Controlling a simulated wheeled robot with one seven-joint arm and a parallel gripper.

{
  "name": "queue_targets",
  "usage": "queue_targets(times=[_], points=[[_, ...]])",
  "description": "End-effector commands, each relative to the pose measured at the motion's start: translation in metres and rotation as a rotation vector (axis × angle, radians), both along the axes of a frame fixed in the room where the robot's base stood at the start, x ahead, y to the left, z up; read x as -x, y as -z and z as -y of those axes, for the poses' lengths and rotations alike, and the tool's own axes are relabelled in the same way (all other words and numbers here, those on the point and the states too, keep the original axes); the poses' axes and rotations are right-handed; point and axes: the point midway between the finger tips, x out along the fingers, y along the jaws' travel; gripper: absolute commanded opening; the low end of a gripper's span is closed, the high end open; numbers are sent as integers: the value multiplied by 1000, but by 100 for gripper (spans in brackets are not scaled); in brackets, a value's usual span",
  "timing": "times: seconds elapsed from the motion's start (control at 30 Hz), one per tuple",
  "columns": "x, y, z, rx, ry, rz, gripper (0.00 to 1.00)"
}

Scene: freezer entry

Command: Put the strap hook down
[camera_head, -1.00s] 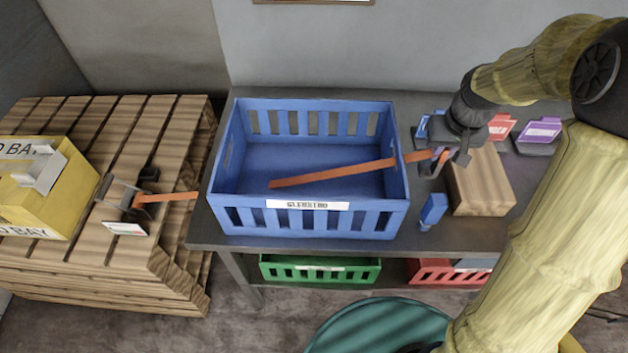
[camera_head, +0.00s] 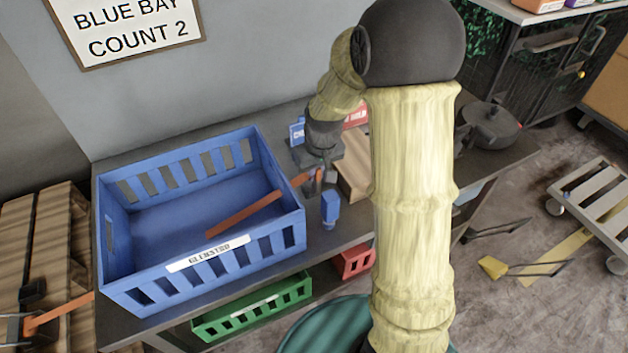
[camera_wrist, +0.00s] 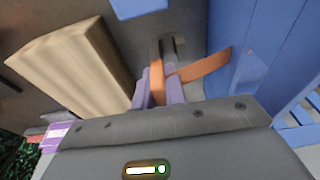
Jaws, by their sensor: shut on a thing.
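My gripper (camera_head: 318,178) is shut on the strap hook, low over the table between the blue crate and a wooden block. In the wrist view my gripper's purple fingers (camera_wrist: 160,92) close around the orange strap (camera_wrist: 158,82), with a grey metal hook (camera_wrist: 168,46) just beyond them. The orange strap (camera_head: 245,214) runs from my gripper over the right side of the blue crate (camera_head: 233,248) and down into it. I cannot tell whether the hook touches the table (camera_head: 345,234).
The wooden block (camera_head: 354,170) stands right of my gripper, and a small blue object (camera_head: 330,207) in front. Another orange strap piece (camera_head: 60,313) lies at the pallet (camera_head: 30,225) on the left. Green (camera_head: 250,308) and red (camera_head: 353,262) crates sit below the table.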

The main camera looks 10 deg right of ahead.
Motion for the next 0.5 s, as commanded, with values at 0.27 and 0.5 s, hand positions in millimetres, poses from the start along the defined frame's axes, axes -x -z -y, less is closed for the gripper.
queue_targets(times=[0.27, 0.5], points=[[0, 2, 0, 0, 0, 0, 0], [1, 33, 0, 1, 0, -3, 0]])
